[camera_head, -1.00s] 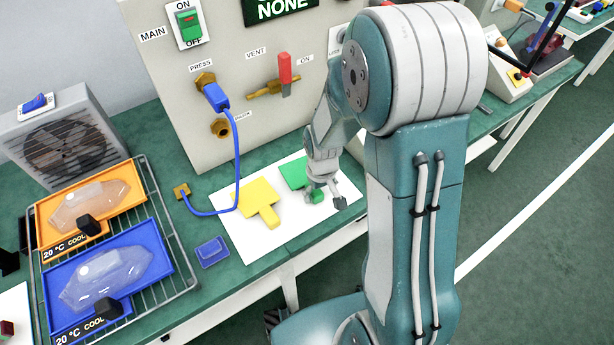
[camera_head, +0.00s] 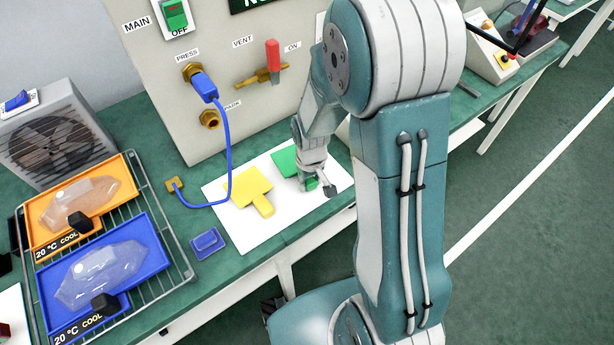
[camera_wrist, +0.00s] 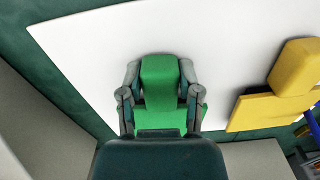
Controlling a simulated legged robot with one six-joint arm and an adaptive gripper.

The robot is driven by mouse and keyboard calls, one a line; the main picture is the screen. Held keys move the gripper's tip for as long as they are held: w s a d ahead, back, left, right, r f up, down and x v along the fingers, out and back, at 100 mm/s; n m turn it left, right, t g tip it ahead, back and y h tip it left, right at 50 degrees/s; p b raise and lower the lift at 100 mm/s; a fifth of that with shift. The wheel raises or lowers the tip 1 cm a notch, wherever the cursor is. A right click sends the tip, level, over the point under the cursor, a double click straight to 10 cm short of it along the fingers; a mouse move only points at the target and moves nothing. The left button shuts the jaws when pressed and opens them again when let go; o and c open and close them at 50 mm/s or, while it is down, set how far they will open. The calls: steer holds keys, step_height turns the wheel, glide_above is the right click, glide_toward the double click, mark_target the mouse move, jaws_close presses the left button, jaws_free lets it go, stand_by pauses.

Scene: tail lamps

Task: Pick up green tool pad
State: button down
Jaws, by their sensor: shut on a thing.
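The green tool pad (camera_head: 286,160) is on the white sheet, partly hidden behind my gripper (camera_head: 318,188) in the head view. In the wrist view the green pad (camera_wrist: 160,82) is between the two fingers of my gripper (camera_wrist: 160,80), which are shut on its narrow handle. The wider part of the pad is partly covered by my gripper's body. I cannot tell whether the pad is touching the sheet or slightly above it.
The yellow tool pad (camera_head: 249,187) lies left of the green one on the white sheet (camera_head: 236,225). A blue block (camera_head: 207,242) and a blue hose (camera_head: 229,150) are further left. A rack with orange (camera_head: 128,170) and blue (camera_head: 155,255) trays stands at far left. The panel (camera_head: 180,120) rises behind.

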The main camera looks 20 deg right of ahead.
steer(key=shift+w+r, duration=0.1)
steer(key=shift+r, duration=0.35)
steer(key=s+a+r, duration=0.4)
steer(key=s+r, duration=0.7)
steer(key=s, duration=0.2)
steer(key=shift+s+a+r, duration=0.2)
steer(key=shift+s+r, duration=0.05)
steer(key=shift+r, duration=0.15)
steer(key=c, duration=1.1)
jaws_free()
jaws_close()
